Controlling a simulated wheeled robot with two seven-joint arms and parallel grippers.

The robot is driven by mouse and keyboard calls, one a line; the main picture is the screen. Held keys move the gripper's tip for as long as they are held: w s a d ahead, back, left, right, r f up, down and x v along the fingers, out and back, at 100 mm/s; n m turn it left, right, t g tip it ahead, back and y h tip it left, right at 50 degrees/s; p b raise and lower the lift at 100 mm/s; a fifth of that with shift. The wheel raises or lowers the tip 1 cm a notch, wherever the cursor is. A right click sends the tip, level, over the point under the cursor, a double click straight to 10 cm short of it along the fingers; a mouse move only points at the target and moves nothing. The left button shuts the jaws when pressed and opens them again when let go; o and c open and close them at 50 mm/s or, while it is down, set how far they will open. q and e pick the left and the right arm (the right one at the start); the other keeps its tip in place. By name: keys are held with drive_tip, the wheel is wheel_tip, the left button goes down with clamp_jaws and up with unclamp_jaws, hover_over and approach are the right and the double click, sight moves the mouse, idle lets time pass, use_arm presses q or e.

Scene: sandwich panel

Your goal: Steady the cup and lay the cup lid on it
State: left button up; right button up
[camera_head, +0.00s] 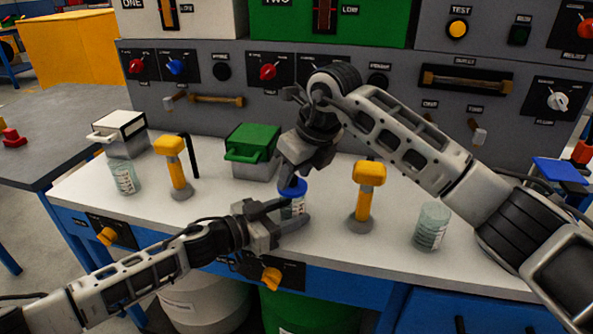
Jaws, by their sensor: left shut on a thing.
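The cup (291,209) is a small clear cup with markings, standing near the front edge of the white counter. My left gripper (290,217) comes in from the left and is shut on the cup's sides. The blue cup lid (294,187) is at the top of the cup, looking level. I cannot tell whether it rests on the rim or sits just above it. My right gripper (287,181) reaches down from above, with its fingertips at the lid. Its fingers partly hide the lid, and I cannot tell whether they are closed on it.
Yellow-topped posts (176,170) (364,205) stand either side. Clear measuring cups stand at left (125,179) and right (432,227). A green-lidded box (252,143) and a white-lidded box (120,128) are behind. The control panel (220,112) rises at the back of the counter (330,255).

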sight(297, 188)
drive_tip(key=o, duration=0.3)
drive_tip(key=shift+r, duration=0.1)
wheel_tip(297, 188, up, 7)
idle(0.9)
use_arm(q)
drive_tip(key=o, duration=0.7)
